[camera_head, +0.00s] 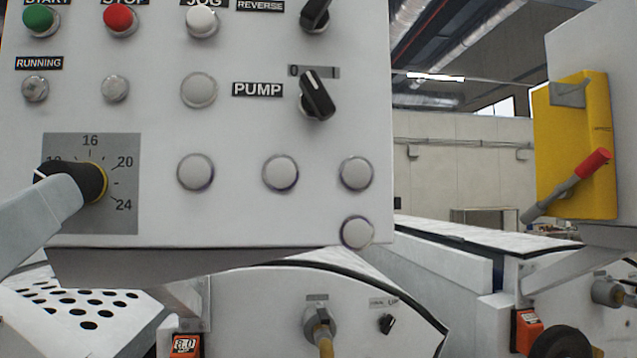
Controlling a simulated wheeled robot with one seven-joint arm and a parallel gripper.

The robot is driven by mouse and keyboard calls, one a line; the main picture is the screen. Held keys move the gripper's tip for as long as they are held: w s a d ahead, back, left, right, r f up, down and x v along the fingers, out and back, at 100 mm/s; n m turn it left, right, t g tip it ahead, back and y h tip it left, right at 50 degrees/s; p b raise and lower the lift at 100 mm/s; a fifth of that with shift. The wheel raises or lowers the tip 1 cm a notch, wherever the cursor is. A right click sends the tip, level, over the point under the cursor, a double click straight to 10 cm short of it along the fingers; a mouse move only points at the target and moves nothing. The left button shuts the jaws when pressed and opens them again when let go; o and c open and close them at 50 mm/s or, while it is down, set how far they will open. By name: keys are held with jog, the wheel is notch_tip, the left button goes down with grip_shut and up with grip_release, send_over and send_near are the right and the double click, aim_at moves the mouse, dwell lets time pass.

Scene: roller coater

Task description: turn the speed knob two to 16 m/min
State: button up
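The speed knob (92,183) is black with a yellow ring, on a grey dial plate (122,222) at the lower left of the control panel. The dial reads 16 at the top, 20 at the upper right and 24 at the lower right; a label at the upper left is partly covered by the knob. The knob's white mark points left, just below that label. My gripper (62,196), light grey, comes in from the left edge and overlaps the knob's lower left side. Only part of it shows, so I cannot tell its opening or whether it touches.
The white panel (250,215) also carries several buttons, a black PUMP switch (316,95) and another black switch (315,14) above it. Below are a perforated plate (60,300) and a machine housing (390,340). A yellow plate with a red-tipped lever (592,164) stands at the right.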

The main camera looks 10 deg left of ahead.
jog(key=p+x, duration=0.2)
jog(key=x, duration=0.5)
jog(key=shift+a, duration=0.1)
grip_shut()
